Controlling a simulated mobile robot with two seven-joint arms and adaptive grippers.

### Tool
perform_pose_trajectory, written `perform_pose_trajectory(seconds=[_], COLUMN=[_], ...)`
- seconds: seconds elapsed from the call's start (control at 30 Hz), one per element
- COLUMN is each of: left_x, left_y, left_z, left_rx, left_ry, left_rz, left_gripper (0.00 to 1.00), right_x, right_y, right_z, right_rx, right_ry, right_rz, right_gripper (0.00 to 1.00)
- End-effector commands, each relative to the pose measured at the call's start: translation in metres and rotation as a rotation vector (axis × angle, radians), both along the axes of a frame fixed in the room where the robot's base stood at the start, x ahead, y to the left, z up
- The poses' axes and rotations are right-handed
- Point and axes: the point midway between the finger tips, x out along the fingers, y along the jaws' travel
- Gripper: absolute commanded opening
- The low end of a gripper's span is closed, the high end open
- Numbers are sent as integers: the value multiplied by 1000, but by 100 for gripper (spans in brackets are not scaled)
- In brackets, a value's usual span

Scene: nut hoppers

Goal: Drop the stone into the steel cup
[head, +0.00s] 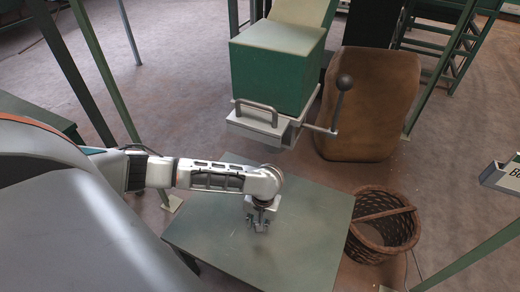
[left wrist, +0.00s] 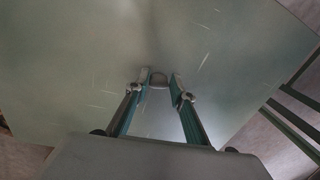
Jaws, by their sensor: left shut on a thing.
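My left gripper (head: 259,224) is low over the green-grey table, pointing down. In the left wrist view its two fingers (left wrist: 161,80) are closed around a small grey rounded thing (left wrist: 158,79), which looks like the stone. The thing is too small to make out in the head view. I cannot tell from these frames whether it touches the tabletop. I see no steel cup in either view. My right gripper is not in view.
The table (head: 310,232) is otherwise bare. A wicker basket (head: 384,222) stands on the floor to its right. Behind the table are a green hopper (head: 276,70) with a metal tray and lever knob (head: 344,82), and a brown sack (head: 368,105). Green posts stand around.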

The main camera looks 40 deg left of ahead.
Motion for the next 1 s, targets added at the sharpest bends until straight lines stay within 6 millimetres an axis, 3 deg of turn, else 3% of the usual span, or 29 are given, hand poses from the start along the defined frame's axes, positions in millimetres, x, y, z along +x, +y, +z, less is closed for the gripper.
perform_pose_trajectory(seconds=[0.03, 0.1, 0.27, 0.53, 0.57, 0.6, 1.0], left_x=[-6, -6, -1, -1, -1, -1, -2], left_y=[0, 0, 0, 0, 0, 0, 0], left_z=[-19, -25, -21, -24, -24, -24, -23], left_rx=[0, 1, 1, 0, 0, 0, 0], left_ry=[16, 15, 4, 3, 3, 3, 5], left_rz=[0, 0, 0, 1, 1, 0, 0], left_gripper=[9, 9, 6, 6, 31, 40, 40], right_x=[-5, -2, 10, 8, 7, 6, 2], right_y=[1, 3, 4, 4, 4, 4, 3], right_z=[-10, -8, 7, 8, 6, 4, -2], right_rx=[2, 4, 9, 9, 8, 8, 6], right_ry=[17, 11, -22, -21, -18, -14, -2], right_rz=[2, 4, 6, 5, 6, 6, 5], right_gripper=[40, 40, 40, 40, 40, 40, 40])
